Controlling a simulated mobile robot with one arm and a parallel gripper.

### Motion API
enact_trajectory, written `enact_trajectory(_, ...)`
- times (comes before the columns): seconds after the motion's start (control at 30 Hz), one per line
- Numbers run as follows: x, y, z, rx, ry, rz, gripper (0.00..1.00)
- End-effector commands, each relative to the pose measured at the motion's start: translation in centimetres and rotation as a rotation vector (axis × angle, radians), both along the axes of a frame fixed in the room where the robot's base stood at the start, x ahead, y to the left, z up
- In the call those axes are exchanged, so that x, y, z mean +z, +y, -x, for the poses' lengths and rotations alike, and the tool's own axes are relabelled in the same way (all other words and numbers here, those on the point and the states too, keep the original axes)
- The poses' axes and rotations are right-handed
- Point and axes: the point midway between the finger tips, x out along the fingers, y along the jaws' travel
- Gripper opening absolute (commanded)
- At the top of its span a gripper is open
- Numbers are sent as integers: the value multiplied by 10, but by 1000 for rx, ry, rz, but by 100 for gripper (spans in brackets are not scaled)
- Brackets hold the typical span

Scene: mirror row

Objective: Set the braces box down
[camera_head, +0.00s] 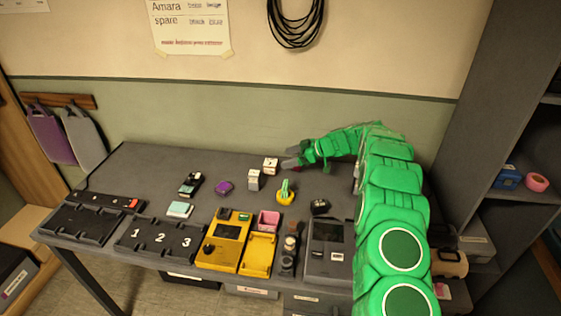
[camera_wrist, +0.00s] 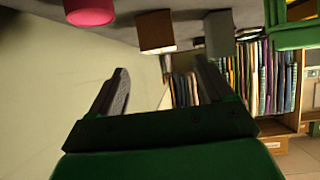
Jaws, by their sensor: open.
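Numbered black trays (camera_head: 160,238), a yellow case (camera_head: 222,240) and a grey device (camera_head: 328,255) line the front. The table's back left is clear.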

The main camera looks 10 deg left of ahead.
Motion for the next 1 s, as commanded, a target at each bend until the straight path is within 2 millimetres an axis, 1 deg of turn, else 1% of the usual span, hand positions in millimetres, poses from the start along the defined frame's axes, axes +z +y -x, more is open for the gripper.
enact_trajectory(0.03,6,-9,0,-1,-2,0,80)
enact_trajectory(0.2,18,-32,1,-4,-2,1,80)
enact_trajectory(0.4,25,-47,2,-2,-1,1,80)
enact_trajectory(0.67,27,-49,3,-1,0,1,80)
enact_trajectory(0.77,31,-49,6,-3,12,4,80)
enact_trajectory(0.87,45,-47,13,-10,42,12,80)
enact_trajectory(1.0,67,-45,35,-24,121,36,80)
